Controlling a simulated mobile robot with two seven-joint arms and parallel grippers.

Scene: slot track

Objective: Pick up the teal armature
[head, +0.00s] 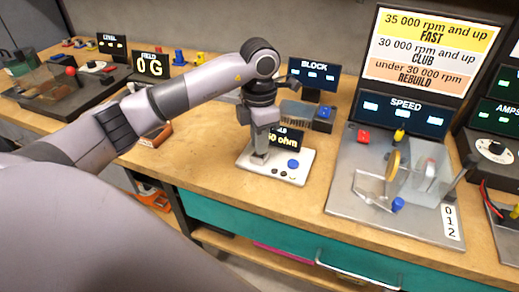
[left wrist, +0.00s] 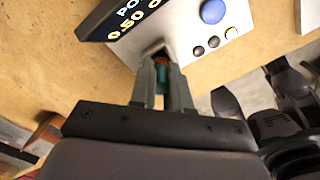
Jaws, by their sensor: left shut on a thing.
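My left gripper (head: 260,155) points down at the white meter (head: 292,178) with the ohm display, near the front of the bench. In the left wrist view its fingers (left wrist: 162,85) are shut on the teal armature (left wrist: 160,72), which shows as a small teal piece with a copper-coloured part between the fingertips. The armature's far end is at the edge of the white meter (left wrist: 190,25); I cannot tell whether it still touches it. In the head view the fingers hide the armature. My right gripper is not seen.
A grey speed stand (head: 350,190) with a clear guard and yellow disc stands to the right. A block station (head: 312,75) is behind the gripper. A field display (head: 150,65) and a red-knobbed device are at the left. Bare wood (head: 205,150) lies left of the meter.

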